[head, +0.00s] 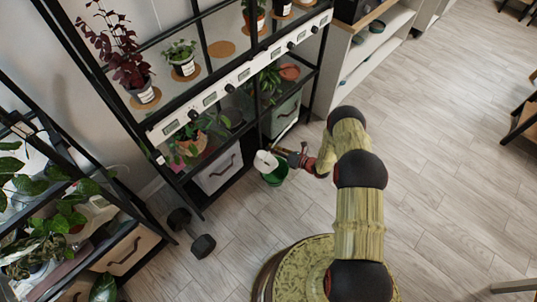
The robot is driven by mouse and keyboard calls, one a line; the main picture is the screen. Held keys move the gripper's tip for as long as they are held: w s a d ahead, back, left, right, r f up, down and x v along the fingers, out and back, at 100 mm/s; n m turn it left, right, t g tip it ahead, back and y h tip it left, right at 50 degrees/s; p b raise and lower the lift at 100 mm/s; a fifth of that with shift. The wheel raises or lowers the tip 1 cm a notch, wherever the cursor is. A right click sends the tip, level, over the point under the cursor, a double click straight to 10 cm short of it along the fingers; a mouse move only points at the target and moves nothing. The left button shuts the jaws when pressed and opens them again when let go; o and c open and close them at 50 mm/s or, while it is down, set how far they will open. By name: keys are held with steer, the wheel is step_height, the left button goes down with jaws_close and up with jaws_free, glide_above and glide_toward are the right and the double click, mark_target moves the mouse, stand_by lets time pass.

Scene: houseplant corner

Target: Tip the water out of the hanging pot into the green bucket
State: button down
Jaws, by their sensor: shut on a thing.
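The white hanging pot (265,161) is just above the green bucket (274,178). It looks tilted, with its round white face turned toward the camera. The bucket stands on the floor in front of the shelf, its far part hidden by the pot. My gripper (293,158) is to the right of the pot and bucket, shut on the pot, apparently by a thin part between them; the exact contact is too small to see. I cannot see any water or whether it is flowing.
A black plant shelf (203,113) with potted plants and drawers stands close behind the bucket. A dumbbell (190,232) lies on the floor at the lower left. Another plant rack (103,197) is at the far left. The wooden floor (440,150) at the right is clear.

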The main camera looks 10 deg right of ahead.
steer(key=w+d+m+y, duration=0.2)
steer(key=w+d+m, duration=0.2)
steer(key=d, duration=0.4)
steer(key=shift+w+d+m+t, duration=0.15)
steer(key=shift+d+m+t, duration=0.15)
steer(key=shift+m, duration=0.2)
steer(key=shift+r, duration=0.2)
stand_by(2.2)
